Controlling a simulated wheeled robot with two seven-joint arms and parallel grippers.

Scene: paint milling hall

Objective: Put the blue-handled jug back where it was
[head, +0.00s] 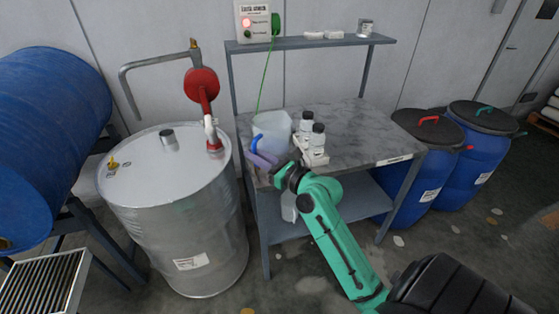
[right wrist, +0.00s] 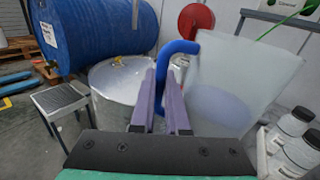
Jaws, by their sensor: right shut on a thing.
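The jug (head: 274,125) is a translucent whitish vessel with a blue handle. It is at the left end of the grey bench (head: 352,132); whether its base touches the top is hidden. My right gripper (head: 262,158) is at its front left, its purple fingers shut on the handle. In the right wrist view the blue handle (right wrist: 178,47) passes between the fingers (right wrist: 165,88), and the jug body (right wrist: 240,75) stands to their right, looking slightly tilted. A paler, bluish area shows low inside it. My left gripper is not in view.
A steel drum (head: 180,220) with a red-wheeled fitting (head: 202,85) is to the left. A shelf (head: 320,41) and green cord (head: 264,80) hang above. The bench's right part is clear.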

